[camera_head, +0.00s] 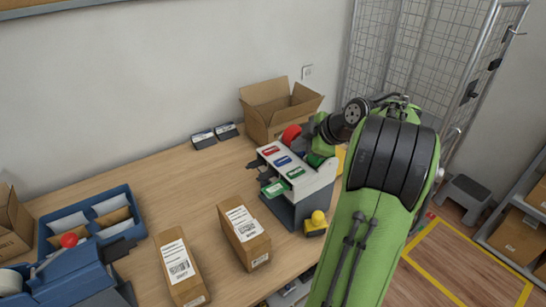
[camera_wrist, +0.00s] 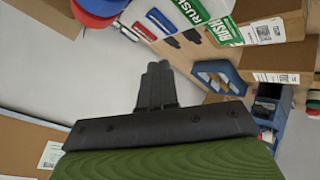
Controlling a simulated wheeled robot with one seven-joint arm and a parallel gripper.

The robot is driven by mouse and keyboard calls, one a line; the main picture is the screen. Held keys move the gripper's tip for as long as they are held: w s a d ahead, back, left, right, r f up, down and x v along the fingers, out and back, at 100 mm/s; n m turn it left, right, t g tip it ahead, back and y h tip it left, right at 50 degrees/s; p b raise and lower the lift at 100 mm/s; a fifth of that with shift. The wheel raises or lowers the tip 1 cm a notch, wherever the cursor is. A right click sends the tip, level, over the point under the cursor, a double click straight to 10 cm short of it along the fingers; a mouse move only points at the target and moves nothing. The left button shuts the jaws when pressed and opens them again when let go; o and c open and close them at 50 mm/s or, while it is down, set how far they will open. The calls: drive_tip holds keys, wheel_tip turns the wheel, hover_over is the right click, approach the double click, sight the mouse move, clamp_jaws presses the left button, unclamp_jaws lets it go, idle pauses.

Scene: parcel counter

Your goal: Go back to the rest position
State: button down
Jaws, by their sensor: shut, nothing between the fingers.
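My gripper (camera_wrist: 157,80) shows in the wrist view with its dark fingers together and nothing between them. In the head view my green arm reaches to the rack (camera_head: 310,188) with red, blue and green labels, and the fingers cannot be made out there. In the wrist view, red (camera_wrist: 92,14) and blue (camera_wrist: 99,20) round things and a green-and-white RUSH label (camera_wrist: 222,30) lie beyond the fingertips, apart from them.
An open carton (camera_head: 265,120) stands behind the rack. Two labelled parcels (camera_head: 172,262) (camera_head: 236,228) lie in front on the wooden counter (camera_head: 145,190). A blue tray (camera_head: 130,205) is at left. A wire cage (camera_head: 400,60) and yellow-marked floor (camera_head: 455,270) are right.

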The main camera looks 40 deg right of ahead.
drive_tip(key=s+a+r+m+g, duration=0.1)
drive_tip(key=a+r+m, duration=0.1)
drive_tip(key=a, duration=1)
drive_tip(key=s+a+r+m+g, duration=0.1)
drive_tip(key=a+r+m+g, duration=0.1)
drive_tip(key=a, duration=0.9)
drive_tip(key=s+a+f+m, duration=0.2)
drive_tip(key=s+a+m, duration=0.1)
drive_tip(key=s, duration=0.4)
drive_tip(key=s+a+f+m, duration=0.2)
drive_tip(key=s+a, duration=0.3)
drive_tip(key=s, duration=0.3)
drive_tip(key=shift+s+f+m+g+h, duration=0.3)
drive_tip(key=shift+f+m+h, duration=0.1)
drive_tip(key=shift+m, duration=0.1)
drive_tip(key=shift+d+r, duration=0.1)
drive_tip(key=shift+d, duration=0.05)
